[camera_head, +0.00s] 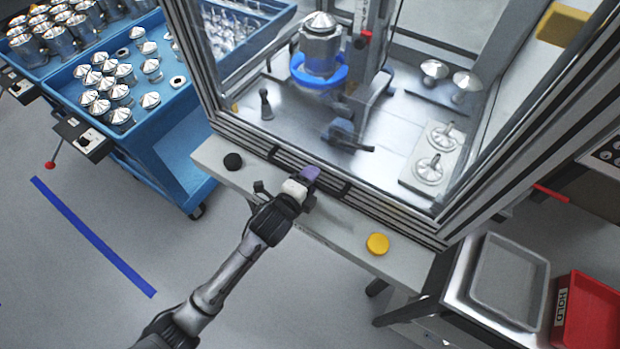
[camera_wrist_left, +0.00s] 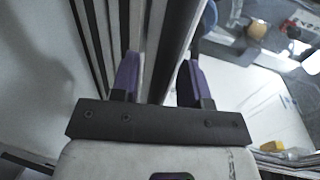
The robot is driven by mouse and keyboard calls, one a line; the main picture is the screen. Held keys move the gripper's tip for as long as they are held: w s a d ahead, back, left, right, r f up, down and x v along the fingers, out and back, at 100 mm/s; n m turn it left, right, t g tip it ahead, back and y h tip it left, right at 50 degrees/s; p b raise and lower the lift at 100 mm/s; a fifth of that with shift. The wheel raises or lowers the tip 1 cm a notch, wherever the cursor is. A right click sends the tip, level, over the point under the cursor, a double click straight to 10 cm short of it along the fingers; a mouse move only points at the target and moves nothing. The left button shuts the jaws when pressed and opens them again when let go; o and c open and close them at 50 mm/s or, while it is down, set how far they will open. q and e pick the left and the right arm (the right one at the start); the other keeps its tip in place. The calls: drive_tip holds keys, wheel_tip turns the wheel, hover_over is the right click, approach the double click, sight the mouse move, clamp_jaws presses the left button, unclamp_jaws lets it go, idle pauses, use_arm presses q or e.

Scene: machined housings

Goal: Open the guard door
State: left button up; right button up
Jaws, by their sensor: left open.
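The guard door (camera_head: 330,175) is the clear panel in an aluminium frame on the front of the machine enclosure, and it looks closed. Dark bars (camera_head: 378,212) run along its lower rail. My left gripper (camera_head: 309,174), with purple fingers, is at this lower rail, above the grey ledge. In the left wrist view my left gripper (camera_wrist_left: 160,75) is open, its two fingers on either side of a long frame-like bar (camera_wrist_left: 165,45). I cannot tell whether either finger touches it. My right gripper is not in view.
A black button (camera_head: 233,161) and a yellow button (camera_head: 377,244) sit on the ledge. Inside are a housing (camera_head: 320,42) on a blue ring and several metal parts. A blue cart (camera_head: 165,150) stands left; a grey tray (camera_head: 508,280) and red bin (camera_head: 588,315) stand right.

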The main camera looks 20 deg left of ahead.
use_arm(q)
clamp_jaws()
idle(0.3)
